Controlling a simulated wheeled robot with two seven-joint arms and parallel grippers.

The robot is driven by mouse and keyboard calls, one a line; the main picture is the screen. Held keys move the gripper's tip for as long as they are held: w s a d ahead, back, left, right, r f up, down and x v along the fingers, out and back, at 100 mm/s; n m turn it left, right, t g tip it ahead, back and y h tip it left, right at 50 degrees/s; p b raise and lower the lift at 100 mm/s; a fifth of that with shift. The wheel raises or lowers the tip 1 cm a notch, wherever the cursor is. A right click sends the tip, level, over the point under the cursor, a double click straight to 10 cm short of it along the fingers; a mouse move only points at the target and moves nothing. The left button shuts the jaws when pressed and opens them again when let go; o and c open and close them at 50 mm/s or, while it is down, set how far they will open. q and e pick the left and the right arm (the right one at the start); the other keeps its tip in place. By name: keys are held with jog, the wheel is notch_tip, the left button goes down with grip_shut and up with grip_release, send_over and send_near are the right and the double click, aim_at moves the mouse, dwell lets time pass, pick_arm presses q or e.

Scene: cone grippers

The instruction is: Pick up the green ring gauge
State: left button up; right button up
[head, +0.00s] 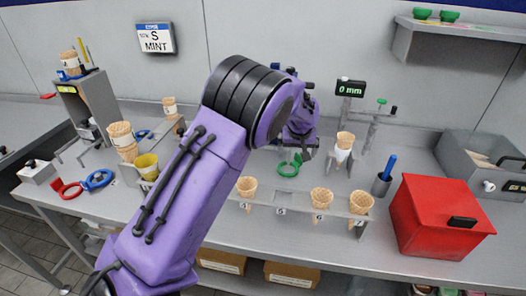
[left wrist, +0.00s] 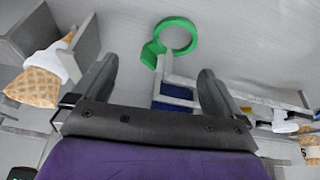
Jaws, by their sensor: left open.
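The green ring gauge (head: 288,171) lies flat on the grey counter behind the row of cones. In the left wrist view the green ring gauge (left wrist: 194,43) shows whole, with its short tab towards my gripper. My left gripper (head: 304,152) is just behind and to the right of the ring in the head view, partly hidden by my purple arm. In the left wrist view my left gripper (left wrist: 157,84) is open and empty, its two fingers apart, with the ring beyond the fingertips. My right gripper is not in view.
A rack holds several cones, one of them here (head: 321,198), in front of the ring. A cone in a white holder (head: 344,147) stands to the right. A red box (head: 432,222) and a blue-handled tool in a cup (head: 383,182) are farther right.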

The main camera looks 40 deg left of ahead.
aim_at(288, 168)
pick_arm(q)
jog(key=p+x, duration=0.1)
jog(key=x, duration=0.2)
jog(key=s+a+x, duration=0.1)
jog(key=x, duration=0.3)
jog(key=a+p+x, duration=0.1)
jog(key=x, duration=0.2)
jog(key=shift+s+f+p, duration=0.1)
jog(key=shift+f+p, duration=0.25)
jog(key=c, duration=1)
jog(key=shift+r, duration=0.15)
